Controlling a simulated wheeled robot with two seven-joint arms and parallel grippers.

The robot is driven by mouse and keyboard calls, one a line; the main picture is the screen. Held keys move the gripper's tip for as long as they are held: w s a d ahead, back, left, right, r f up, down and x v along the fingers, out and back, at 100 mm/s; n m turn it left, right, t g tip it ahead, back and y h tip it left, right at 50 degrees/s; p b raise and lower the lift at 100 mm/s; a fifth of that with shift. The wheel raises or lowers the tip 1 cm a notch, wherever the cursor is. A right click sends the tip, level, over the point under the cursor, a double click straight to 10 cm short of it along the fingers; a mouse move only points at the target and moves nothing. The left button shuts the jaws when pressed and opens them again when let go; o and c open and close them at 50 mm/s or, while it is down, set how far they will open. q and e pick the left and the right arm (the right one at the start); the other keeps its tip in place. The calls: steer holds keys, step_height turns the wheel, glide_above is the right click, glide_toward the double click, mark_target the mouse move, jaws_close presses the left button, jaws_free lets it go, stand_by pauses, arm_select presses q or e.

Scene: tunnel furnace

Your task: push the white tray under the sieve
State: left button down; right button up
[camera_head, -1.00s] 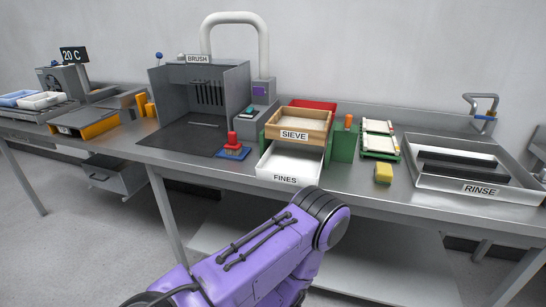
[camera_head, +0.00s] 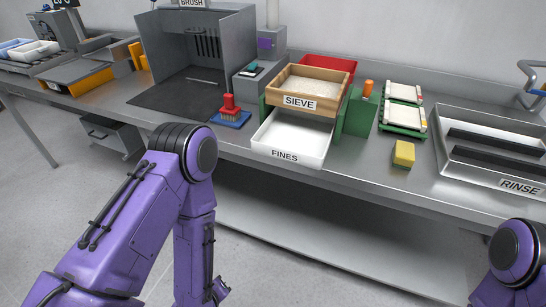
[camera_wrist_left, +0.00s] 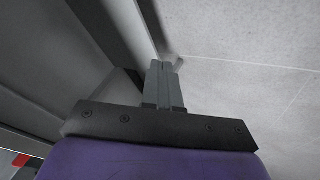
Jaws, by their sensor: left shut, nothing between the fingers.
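The white tray (camera_head: 297,148), labelled FINES, sits on the steel bench and juts out in front of the sieve. The sieve (camera_head: 318,106) is a wooden-framed box labelled SIEVE, held above the tray's back part between green supports. The sieve hides the tray's rear. My left arm is low in front of the bench, left of the tray. My left gripper (camera_wrist_left: 163,70) shows in the left wrist view, shut and empty, with pale floor beyond it. It is apart from the tray. My right gripper is out of view; only a right arm link shows at lower right.
A red brush on a blue base (camera_head: 230,113) stands left of the tray. A yellow sponge (camera_head: 403,154) and a green rack (camera_head: 403,116) are to the right, then the RINSE basin (camera_head: 480,168). A lower shelf (camera_head: 330,240) runs beneath the bench.

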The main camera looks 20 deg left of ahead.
mark_target(293, 156)
arm_select(q)
steer(key=w+d+r+n+t+h, duration=0.1)
steer(key=w+d+r+n+t, duration=0.3)
steer(key=r+n, duration=0.4)
steer(key=w+d+r+n+t, duration=0.3)
steer(key=w+r+n, duration=0.3)
steer(key=r+n, duration=0.25)
steer(key=w+d+r+n+t+h, duration=0.1)
steer(key=w+d+r+n+t, duration=0.3)
steer(key=r+n, duration=0.4)
steer(key=shift+m, duration=0.45)
steer(key=w+p, duration=0.1)
steer(key=w, duration=0.3)
steer(key=w+p, duration=0.2)
steer(key=w, duration=0.3)
steer(key=w+r+p, duration=0.1)
steer(key=w, duration=0.3)
steer(key=shift+w+a+p, duration=0.3)
steer(key=shift+w+p, duration=0.1)
steer(key=shift+w, duration=0.35)
